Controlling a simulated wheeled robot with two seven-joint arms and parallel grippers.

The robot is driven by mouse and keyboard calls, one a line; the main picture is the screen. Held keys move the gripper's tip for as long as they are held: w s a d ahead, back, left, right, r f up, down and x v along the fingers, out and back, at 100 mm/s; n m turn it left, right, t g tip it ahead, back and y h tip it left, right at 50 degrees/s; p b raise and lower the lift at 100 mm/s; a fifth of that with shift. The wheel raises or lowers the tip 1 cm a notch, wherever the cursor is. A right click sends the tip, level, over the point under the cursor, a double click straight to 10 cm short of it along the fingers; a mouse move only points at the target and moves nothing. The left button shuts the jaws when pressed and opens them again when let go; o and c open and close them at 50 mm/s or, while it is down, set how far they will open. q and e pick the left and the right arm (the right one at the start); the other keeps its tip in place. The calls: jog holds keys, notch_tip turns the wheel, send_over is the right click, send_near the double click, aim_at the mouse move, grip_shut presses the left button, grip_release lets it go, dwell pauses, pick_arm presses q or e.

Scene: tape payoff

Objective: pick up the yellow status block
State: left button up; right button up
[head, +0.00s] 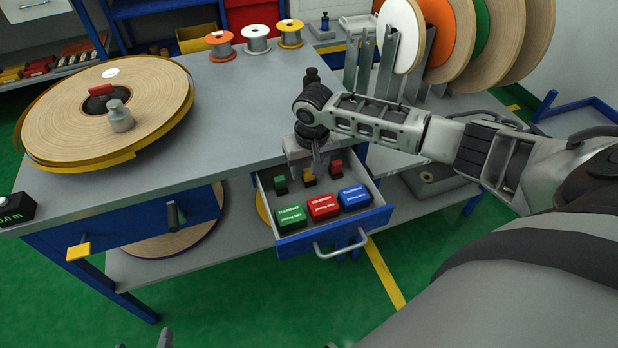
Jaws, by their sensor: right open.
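An open drawer (286,245) under the bench holds a front row of labelled blocks: green (291,217), red (323,206) and blue (355,196). Behind them stand smaller dark-topped pieces in green (280,184), yellow (308,176) and red (337,167). I see no labelled yellow block in the front row; the small yellow piece is partly hidden by my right gripper. My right gripper (316,168) is open and points down over the back of the drawer, right by the yellow piece. Whether it touches is unclear. Grey tips at the bottom edge may be my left gripper (144,342).
A large tape reel (100,110) lies on the bench (235,105), with small orange, white and yellow spools behind it. Upright reels (492,40) stand in a rack at the right. A yellow tab (78,251) shows at the bench's left front. The bench middle is clear.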

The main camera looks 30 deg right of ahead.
jog(key=shift+w+f, duration=0.1)
jog(key=shift+f, duration=0.8)
jog(key=c, duration=1.1)
jog(key=shift+r, duration=0.1)
